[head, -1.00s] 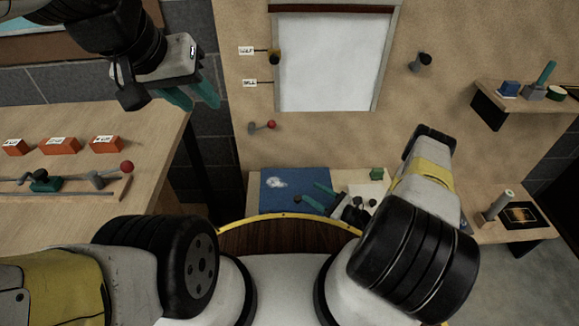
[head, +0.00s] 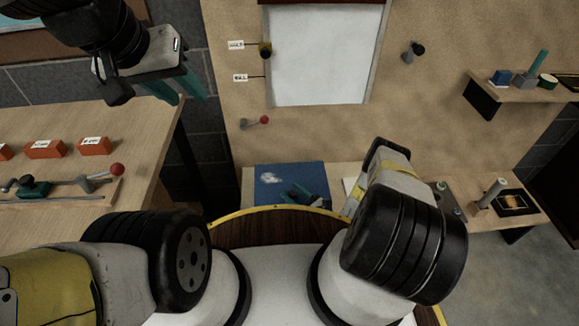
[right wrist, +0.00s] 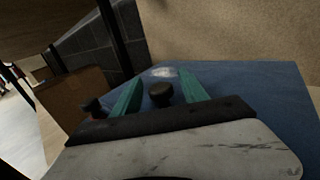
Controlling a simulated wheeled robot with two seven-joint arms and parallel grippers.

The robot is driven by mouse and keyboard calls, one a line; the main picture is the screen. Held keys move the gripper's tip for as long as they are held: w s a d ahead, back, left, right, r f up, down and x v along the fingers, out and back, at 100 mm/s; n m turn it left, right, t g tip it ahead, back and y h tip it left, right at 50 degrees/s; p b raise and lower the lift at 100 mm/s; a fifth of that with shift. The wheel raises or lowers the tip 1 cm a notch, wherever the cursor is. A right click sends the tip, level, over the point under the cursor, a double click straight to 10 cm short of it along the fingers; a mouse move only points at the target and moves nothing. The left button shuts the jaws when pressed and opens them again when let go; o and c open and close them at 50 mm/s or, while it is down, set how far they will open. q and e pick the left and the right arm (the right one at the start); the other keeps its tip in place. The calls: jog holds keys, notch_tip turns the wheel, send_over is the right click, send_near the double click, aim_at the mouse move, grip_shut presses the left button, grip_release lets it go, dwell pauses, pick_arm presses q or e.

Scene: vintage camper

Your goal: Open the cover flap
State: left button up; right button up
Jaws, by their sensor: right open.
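A flat blue panel (head: 268,192) with a white patch lies on the low bench below the wall board. I cannot tell whether it is the cover flap; no raised flap shows. My right gripper (head: 312,198) is low over the panel's right part, its teal fingers apart. In the right wrist view the blue panel (right wrist: 270,90) spreads below and beyond the open right gripper (right wrist: 160,92). A dark round knob (right wrist: 161,92) shows between the fingers, and a second dark knob (right wrist: 92,106) left of them. My left gripper (head: 178,90) hangs open and empty at the upper left.
A left bench (head: 60,215) holds orange labelled blocks (head: 45,149) and a rail with a red-knobbed lever (head: 100,177). A shelf (head: 515,97) and a printed plate (head: 513,201) are at right.

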grip_shut()
dwell(1.4)
